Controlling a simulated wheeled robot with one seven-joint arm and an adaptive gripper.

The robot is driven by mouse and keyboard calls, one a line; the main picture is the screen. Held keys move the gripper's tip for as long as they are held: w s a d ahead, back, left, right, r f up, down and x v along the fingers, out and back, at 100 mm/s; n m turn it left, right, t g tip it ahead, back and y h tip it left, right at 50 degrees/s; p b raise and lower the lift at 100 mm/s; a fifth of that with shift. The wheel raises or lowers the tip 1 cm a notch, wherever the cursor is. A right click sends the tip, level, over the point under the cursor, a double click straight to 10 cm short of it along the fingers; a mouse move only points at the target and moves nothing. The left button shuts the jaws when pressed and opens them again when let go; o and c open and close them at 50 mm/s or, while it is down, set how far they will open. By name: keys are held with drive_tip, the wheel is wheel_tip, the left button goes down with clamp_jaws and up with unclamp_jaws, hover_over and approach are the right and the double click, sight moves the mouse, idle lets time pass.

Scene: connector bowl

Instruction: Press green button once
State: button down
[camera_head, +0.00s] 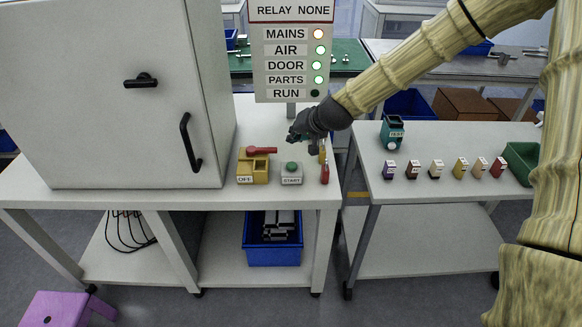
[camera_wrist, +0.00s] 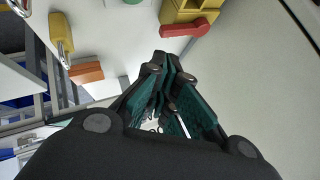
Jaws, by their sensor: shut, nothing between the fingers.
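The green button (camera_head: 292,165) is a round cap on a small grey box labelled START (camera_head: 292,176), on the white bench in the head view. In the wrist view only the lower edge of the green button (camera_wrist: 132,1) shows at the top of the picture. My gripper (camera_head: 294,138) is shut and empty, above and behind the START box in the head view, apart from the button. In the wrist view the closed fingers of my gripper (camera_wrist: 167,68) point up the picture, with the button beyond them to the upper left.
Left of START is a yellow OFF box (camera_head: 253,176) with a red lever (camera_head: 262,150). Right of START stand red-handled (camera_head: 325,174) and yellow-handled items. A grey cabinet (camera_head: 110,90) fills the bench's left. The panel (camera_head: 292,50) shows RUN dark, its other lamps lit.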

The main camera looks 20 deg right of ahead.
sight(294, 163)
drive_tip(key=shift+f+b, duration=2.35)
drive_tip(key=shift+f, duration=1.3)
drive_tip(key=shift+f, duration=0.15)
drive_tip(key=shift+f, duration=0.25)
drive_tip(key=shift+f+b, duration=0.55)
drive_tip(key=shift+r, duration=0.2)
drive_tip(key=shift+r+p, duration=0.75)
drive_tip(key=shift+r, duration=0.05)
drive_tip(key=shift+r+p, duration=1.95)
drive_tip(key=shift+r, duration=0.6)
